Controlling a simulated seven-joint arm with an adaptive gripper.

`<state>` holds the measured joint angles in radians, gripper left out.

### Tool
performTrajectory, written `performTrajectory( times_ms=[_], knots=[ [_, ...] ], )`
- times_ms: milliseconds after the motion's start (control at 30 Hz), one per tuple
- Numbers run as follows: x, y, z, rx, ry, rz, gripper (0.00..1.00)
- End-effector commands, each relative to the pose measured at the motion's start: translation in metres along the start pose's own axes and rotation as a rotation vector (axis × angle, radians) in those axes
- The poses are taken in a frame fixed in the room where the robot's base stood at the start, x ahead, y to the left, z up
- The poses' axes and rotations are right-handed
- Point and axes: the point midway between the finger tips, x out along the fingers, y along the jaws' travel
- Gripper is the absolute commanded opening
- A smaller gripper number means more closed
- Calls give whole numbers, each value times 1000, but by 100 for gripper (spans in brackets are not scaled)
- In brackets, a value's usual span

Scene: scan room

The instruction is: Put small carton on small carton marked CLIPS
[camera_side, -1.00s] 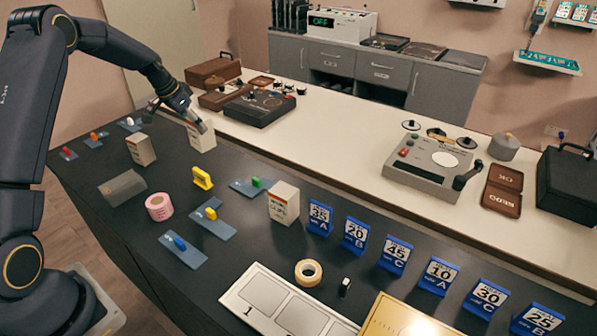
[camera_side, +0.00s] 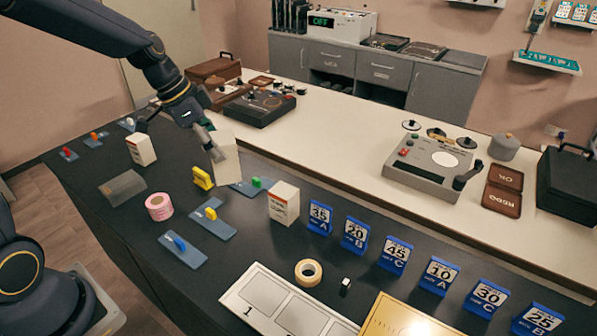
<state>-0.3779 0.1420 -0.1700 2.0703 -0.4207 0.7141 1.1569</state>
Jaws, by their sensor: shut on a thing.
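My gripper (camera_side: 215,150) is shut on a small white carton (camera_side: 228,163), which looks slightly tilted. The carton is behind the yellow stand, and its lower end overlaps the blue plate with the green piece in the picture; the gap to the dark table is hard to judge. Two other small white cartons stand upright on the table: one at the left (camera_side: 141,150) and one right of centre (camera_side: 284,204). Both have printed labels too small to read, so I cannot tell which is marked CLIPS.
A yellow stand (camera_side: 203,179) and a blue plate with a green knob (camera_side: 254,184) are close to the held carton. A pink roll (camera_side: 159,207), a tape roll (camera_side: 308,273) and blue number cards (camera_side: 355,234) stand on the dark table (camera_side: 235,248).

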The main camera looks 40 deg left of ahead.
Motion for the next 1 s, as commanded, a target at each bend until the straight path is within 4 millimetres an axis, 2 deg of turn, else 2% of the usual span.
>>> performTrajectory(
  times_ms=[33, 100, 200, 267, 367, 667, 800, 1000],
  knots=[
    [-6, 18, -7, 39, 3, 11, 30],
    [-13, 35, -14, 76, 3, 26, 30],
    [-20, 48, -24, 109, 3, 42, 30],
    [-21, 50, -29, 118, 2, 48, 30],
    [-10, 44, -39, 125, -2, 55, 30],
    [50, 1, -85, 124, -2, 55, 30],
    [83, -12, -91, 122, -2, 54, 30],
    [105, -21, -96, 122, 1, 52, 30]
  ],
)
